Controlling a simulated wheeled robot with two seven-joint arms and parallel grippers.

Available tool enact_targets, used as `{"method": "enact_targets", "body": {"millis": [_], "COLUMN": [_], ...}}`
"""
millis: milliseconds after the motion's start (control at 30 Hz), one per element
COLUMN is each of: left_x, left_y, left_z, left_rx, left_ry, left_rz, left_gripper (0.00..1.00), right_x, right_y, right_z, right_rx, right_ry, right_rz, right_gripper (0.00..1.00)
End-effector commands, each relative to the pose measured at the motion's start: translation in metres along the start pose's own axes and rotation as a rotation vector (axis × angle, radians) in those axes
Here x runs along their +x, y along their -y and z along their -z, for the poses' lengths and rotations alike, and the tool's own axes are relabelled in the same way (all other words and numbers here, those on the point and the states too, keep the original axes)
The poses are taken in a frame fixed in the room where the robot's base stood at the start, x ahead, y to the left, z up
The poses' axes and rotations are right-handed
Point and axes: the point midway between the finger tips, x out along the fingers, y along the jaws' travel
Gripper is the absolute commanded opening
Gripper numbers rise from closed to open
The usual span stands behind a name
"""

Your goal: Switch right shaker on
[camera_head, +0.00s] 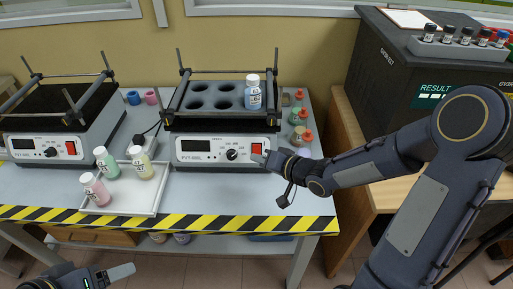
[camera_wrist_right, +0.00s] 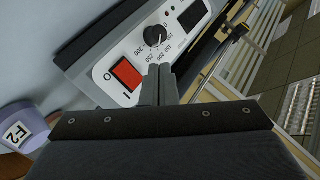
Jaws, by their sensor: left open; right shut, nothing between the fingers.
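The right shaker (camera_head: 205,152) stands on the table, with a white front panel, a display, a dial and a red switch (camera_head: 257,149). A blue-labelled bottle (camera_head: 253,95) sits in one hole of its rack. My right gripper (camera_head: 263,158) is shut and empty at the panel's right end, close to the switch. In the right wrist view the red switch (camera_wrist_right: 128,74) lies just left of the closed fingers (camera_wrist_right: 160,82), with the dial (camera_wrist_right: 155,36) above. I cannot tell whether the fingers touch the panel. My left gripper (camera_head: 122,271) is open at the lower left, away from the table.
The left shaker (camera_head: 40,148) stands at the far left. A white tray (camera_head: 122,208) holds green, yellow and pink bottles. Several small bottles (camera_head: 300,134) stand right of the right shaker. A black cabinet (camera_head: 385,75) with a results screen is at the right.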

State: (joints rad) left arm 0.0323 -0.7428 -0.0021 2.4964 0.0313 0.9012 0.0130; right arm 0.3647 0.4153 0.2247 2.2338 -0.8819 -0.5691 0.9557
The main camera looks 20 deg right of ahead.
Motion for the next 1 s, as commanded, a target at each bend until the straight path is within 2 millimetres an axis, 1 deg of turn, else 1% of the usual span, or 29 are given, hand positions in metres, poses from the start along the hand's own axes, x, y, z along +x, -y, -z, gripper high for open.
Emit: {"method": "enact_targets", "body": {"millis": [100,200,400,1000], "left_x": [0.001,-0.002,-0.004,-0.004], "left_y": [0.001,-0.001,-0.002,-0.002], "left_z": [-0.001,0.001,0.002,0.002], "left_rx": [0.0,0.0,0.0,0.0], "left_ry": [0.0,0.0,0.0,0.0], "left_rz": [0.0,0.0,0.0,0.0], "left_gripper": [0.71,0.71,0.71,0.71], "right_x": [0.012,0.019,0.029,0.031], "right_y": [-0.01,-0.015,-0.022,-0.023], "right_z": [0.008,0.015,0.022,0.023], "right_rx": [0.001,0.003,0.001,0.0], "right_ry": [0.0,0.0,0.0,0.0], "right_rz": [-0.002,-0.003,-0.002,-0.002], "right_gripper": [0.0,0.0,0.0,0.0]}}
